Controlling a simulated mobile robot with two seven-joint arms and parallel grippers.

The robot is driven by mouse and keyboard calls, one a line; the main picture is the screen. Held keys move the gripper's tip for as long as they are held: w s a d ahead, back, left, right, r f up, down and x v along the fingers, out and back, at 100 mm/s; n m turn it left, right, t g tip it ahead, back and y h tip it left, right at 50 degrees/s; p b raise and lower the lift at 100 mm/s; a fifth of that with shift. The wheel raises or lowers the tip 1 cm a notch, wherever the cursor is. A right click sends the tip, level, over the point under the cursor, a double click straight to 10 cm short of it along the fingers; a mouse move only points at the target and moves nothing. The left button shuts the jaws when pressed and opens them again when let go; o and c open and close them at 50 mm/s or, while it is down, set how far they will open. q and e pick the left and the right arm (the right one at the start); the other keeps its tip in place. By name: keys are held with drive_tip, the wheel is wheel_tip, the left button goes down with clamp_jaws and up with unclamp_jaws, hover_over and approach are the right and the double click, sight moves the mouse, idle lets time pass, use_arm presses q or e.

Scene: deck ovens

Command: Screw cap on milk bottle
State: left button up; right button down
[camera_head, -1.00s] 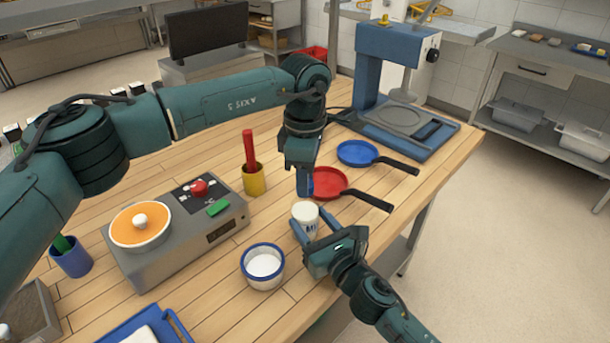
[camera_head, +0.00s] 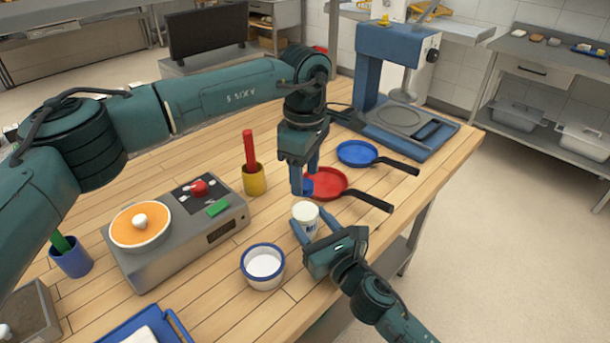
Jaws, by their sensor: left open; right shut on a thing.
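My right gripper (camera_head: 311,226) is shut on the bottle, one finger on each side. My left gripper (camera_head: 304,184) is open, pointing down above and behind the bottle, apart from it. Nothing shows between its blue fingers. I cannot tell whether the white top of the bottle is a separate cap.
A red pan (camera_head: 331,177) and a blue pan (camera_head: 357,151) lie behind the bottle. A bowl with white contents (camera_head: 263,266) is left of it. A yellow cup (camera_head: 254,180) holds a red-handled tool. A blue press (camera_head: 408,105) stands at the back right.

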use_arm(q)
drive_tip(key=shift+r, duration=1.6)
drive_tip(key=shift+c, duration=0.3)
drive_tip(key=n, duration=0.2)
drive_tip(key=r+n, duration=0.1)
drive_tip(key=n, duration=0.3)
drive_tip(key=shift+r, duration=0.25)
drive_tip(key=n, duration=0.2)
drive_tip(key=r+n, duration=0.1)
drive_tip(key=shift+n, duration=0.4)
drive_tip(key=n, duration=0.2)
drive_tip(key=r+n, duration=0.1)
drive_tip(key=n, duration=0.1)
drive_tip(key=shift+f, duration=4.05)
